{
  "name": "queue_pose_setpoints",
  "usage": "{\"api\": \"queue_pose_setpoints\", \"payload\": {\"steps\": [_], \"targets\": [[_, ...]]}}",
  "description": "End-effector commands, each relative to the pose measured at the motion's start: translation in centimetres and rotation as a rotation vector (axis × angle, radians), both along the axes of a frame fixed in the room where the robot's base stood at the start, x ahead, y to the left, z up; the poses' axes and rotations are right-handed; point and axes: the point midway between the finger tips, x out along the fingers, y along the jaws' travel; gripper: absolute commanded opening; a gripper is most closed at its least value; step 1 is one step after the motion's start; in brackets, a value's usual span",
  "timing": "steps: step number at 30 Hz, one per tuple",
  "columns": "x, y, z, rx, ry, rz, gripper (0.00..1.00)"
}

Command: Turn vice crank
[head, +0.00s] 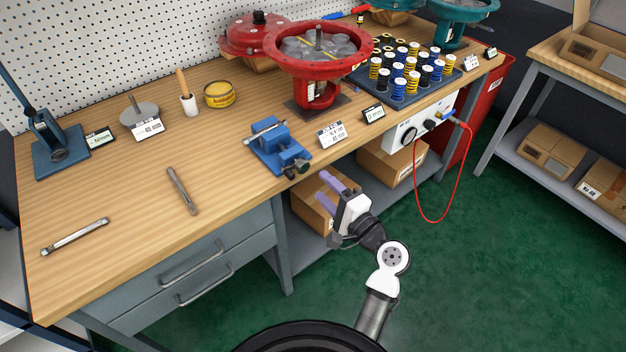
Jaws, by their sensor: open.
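The blue vice (276,146) sits at the front edge of the wooden workbench. Its crank (296,168), a dark screw end with a small handle, faces the front edge and is small in view. My gripper (326,188) is in front of the bench, a little right of and nearer than the crank. Its two purple fingers are apart, with nothing between them. It does not touch the vice.
A red valve body (318,62) stands behind and right of the vice. Label cards (331,134) stand to its right. A wrench (75,237) and a metal bar tool (182,190) lie on the left bench (120,240). Cardboard boxes (392,162) sit below.

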Motion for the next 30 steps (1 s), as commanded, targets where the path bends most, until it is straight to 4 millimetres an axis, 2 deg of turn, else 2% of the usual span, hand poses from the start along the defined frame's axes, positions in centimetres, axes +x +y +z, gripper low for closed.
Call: {"api": "queue_pose_setpoints", "payload": {"steps": [3,10,15,30], "targets": [[-2.2,-1.6,-0.4,-0.001,0.000,-0.004,0.56],[-4.7,-3.4,-0.3,0.001,0.001,-0.002,0.56],[-5.2,-3.7,-0.2,0.000,0.000,0.000,0.56],[-5.2,-3.7,-0.1,0.000,-0.001,0.001,0.56]]}}
